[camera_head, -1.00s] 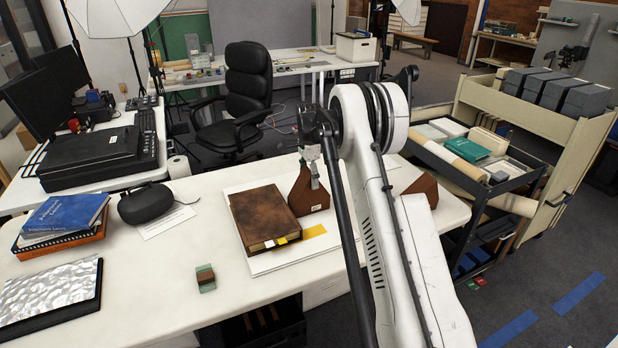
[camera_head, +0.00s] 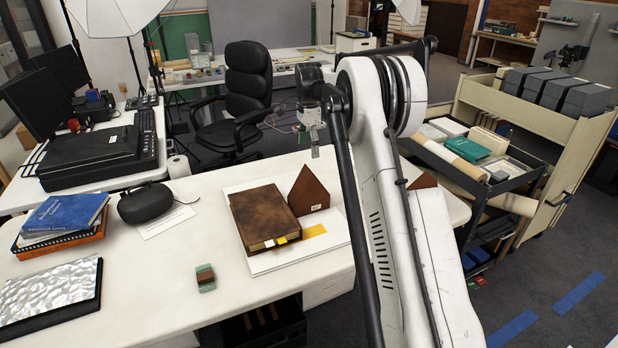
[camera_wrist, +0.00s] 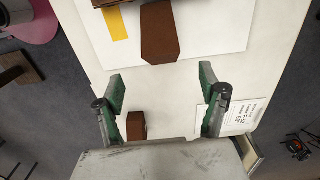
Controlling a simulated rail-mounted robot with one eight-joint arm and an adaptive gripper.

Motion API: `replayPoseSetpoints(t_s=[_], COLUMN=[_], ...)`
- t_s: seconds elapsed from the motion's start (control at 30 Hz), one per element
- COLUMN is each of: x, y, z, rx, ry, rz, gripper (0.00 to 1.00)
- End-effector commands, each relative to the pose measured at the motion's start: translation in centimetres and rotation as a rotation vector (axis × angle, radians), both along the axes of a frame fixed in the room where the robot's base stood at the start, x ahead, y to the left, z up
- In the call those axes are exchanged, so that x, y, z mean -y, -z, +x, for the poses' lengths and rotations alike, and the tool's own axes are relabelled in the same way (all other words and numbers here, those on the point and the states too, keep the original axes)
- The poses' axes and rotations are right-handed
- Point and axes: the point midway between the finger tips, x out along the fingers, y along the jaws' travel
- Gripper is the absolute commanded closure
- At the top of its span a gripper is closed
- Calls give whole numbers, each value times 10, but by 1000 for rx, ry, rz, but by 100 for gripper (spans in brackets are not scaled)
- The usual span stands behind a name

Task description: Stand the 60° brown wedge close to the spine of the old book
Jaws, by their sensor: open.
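A brown wedge (camera_head: 309,190) with a pointed top and a small white label stands upright on the white board, just right of the old brown book (camera_head: 262,215). Whether it touches the book is unclear. The wrist view shows the wedge (camera_wrist: 160,33) from above, with the book (camera_wrist: 108,3) cut off at the top edge. My gripper (camera_head: 314,145) is open and empty, above and behind the wedge in the head view. In the wrist view the green fingertips (camera_wrist: 160,80) are apart, with the wedge beyond them. Another brown wedge (camera_head: 424,181) is mostly hidden by my arm.
The white board (camera_head: 330,240) carries yellow strips. A small green-and-brown block (camera_head: 206,278) lies in front on the table. A black rounded device (camera_head: 146,203) and stacked books (camera_head: 62,218) stand left. A cart (camera_head: 500,160) stands right of the table.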

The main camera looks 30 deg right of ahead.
Motion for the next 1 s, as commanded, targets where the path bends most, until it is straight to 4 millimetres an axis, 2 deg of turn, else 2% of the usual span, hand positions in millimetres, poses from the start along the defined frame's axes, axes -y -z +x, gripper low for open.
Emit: replayPoseSetpoints(t_s=[0.27,0.4,0.6,0.8,1.0], x=[-38,-63,-96,-127,-155], y=[-58,-89,-125,-151,-165], z=[-34,-61,-107,-159,-215], rx=[64,105,162,217,269], ry=[-178,-297,-465,-633,-798], rz=[-23,-43,-77,-119,-167], gripper=[27,27,27,27,27])
